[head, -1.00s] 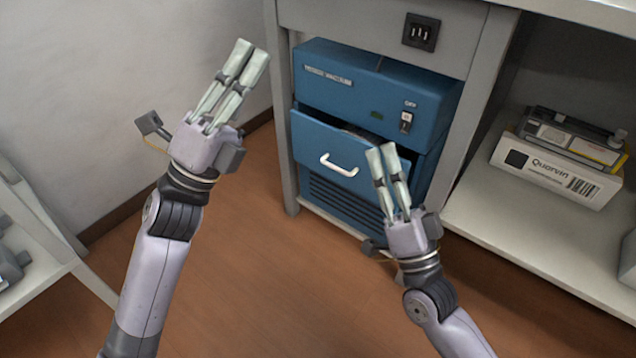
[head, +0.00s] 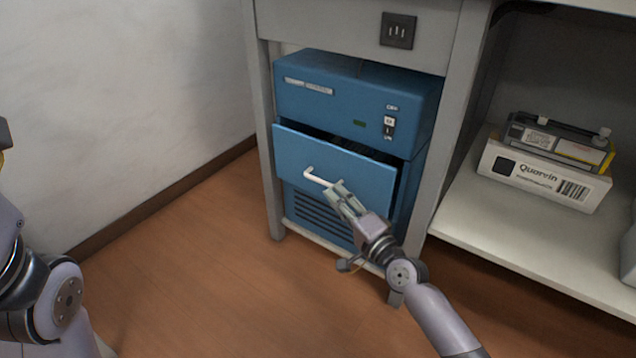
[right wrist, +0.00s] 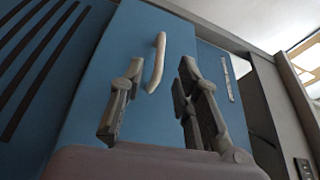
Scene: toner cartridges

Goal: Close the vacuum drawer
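The blue toner vacuum (head: 350,95) stands in the bay under the grey bench. Its drawer (head: 350,172) is pulled partly out, with a dark gap above its front. A white handle (head: 318,178) is on the drawer front. My right gripper (head: 333,187) is at the drawer front, at the right end of the handle. In the right wrist view, its fingers (right wrist: 160,105) are spread apart with the handle (right wrist: 156,62) ahead between them; I cannot tell whether they touch it. My left arm shows at the left edge of the head view, its gripper out of frame.
A white Quorvin box (head: 540,172) with a toner cartridge (head: 560,140) on top lies on the shelf (head: 500,232) at right. The bench leg (head: 268,150) stands left of the vacuum. The brown floor in front is clear.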

